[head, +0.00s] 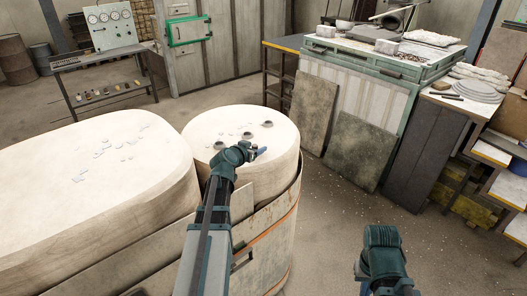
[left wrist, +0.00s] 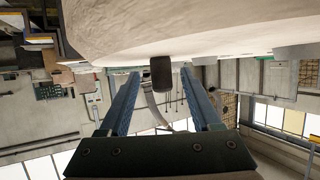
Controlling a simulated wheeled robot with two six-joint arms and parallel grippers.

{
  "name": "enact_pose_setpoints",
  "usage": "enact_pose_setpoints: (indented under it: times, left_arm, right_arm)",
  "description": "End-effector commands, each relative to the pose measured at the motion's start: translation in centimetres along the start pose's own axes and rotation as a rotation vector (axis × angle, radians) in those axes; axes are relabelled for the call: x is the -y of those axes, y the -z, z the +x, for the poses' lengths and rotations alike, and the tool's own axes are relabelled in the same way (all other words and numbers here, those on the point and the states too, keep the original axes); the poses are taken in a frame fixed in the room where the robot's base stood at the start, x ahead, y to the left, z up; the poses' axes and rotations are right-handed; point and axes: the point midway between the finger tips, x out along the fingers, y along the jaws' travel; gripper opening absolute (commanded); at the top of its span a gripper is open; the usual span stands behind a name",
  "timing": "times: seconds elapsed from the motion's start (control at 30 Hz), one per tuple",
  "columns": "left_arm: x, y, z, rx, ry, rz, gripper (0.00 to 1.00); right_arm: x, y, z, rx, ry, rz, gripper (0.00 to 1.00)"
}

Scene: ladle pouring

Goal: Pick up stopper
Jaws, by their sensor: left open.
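A dark, short cylinder, which looks like the stopper (left wrist: 161,75), shows in the left wrist view. That view is upside down, so the stopper stands upright on a pale surface. Its dark body lies between the two fingertips of my left gripper (left wrist: 158,80), with a gap on each side. In the head view my left gripper (head: 262,151) reaches over the round pale block (head: 206,122). Three small dark round pieces (head: 267,124) sit on that block; I cannot tell which is the stopper. My right arm shows at the lower right, but its fingers do not.
A larger pale block (head: 85,165) stands left of the round one. Small pale bits lie on both tops. A green-topped workbench (head: 365,60) stands behind, with boards leaning on it. A side table (head: 105,65) is at the far left. The floor between is open.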

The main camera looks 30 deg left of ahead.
Motion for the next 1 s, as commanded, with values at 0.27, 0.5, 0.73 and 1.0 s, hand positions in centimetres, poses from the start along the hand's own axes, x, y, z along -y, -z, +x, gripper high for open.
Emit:
enact_pose_setpoints:
  times: [0.27, 0.5, 0.73, 1.0]
  left_arm:
    - [0.62, -0.19, 0.43, 0.000, 0.001, 0.000, 0.65]
    - [0.59, -0.19, 0.44, 0.000, 0.001, 0.000, 0.23]
    - [0.59, -0.19, 0.43, 0.000, 0.001, 0.000, 0.00]
    - [0.57, -0.14, 0.42, 0.000, 0.001, 0.000, 0.00]
  right_arm:
    - [0.05, 0.01, 0.35, 0.000, 0.000, 0.000, 0.00]
    - [0.04, 0.02, 0.35, 0.000, 0.000, 0.000, 0.00]
    - [0.04, 0.02, 0.35, 0.000, 0.000, 0.000, 0.00]
    - [0.04, 0.01, 0.29, 0.000, 0.000, 0.000, 0.00]
